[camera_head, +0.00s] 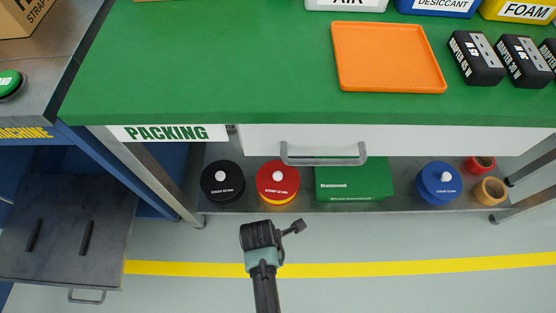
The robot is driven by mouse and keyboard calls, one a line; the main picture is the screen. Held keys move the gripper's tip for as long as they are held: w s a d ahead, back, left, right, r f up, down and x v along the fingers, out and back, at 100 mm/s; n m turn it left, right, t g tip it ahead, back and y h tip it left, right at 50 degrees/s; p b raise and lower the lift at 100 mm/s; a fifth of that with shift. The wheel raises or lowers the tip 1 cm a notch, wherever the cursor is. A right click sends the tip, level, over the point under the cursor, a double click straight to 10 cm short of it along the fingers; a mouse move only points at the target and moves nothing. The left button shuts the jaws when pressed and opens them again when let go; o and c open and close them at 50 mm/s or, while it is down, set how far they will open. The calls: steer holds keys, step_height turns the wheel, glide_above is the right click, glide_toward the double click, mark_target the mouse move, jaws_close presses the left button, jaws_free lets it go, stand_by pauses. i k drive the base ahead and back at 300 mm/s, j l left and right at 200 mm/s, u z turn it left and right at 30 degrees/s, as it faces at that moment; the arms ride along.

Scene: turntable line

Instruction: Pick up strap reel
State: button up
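Several round strap reels stand on the low shelf under the packing bench: a black reel (222,183) at the left, a red reel (279,182) with a yellow lower edge beside it, and a blue reel (439,183) further right. Each has a white knob on top, and the black and red ones carry small lettering with "STRAP". My gripper (296,227) is in front of the shelf, just below the red reel in the picture and apart from it. It is seen from above and behind, so its finger opening does not show clearly. Nothing shows held in it.
A green box (352,181) stands between the red and blue reels. A red ring (481,164) and a tan ring (491,192) lie at the right. The drawer handle (323,159) and bench top (220,75) overhang the shelf. A bench leg (150,180) stands left.

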mark_target(277, 183)
steer(key=i, duration=0.85)
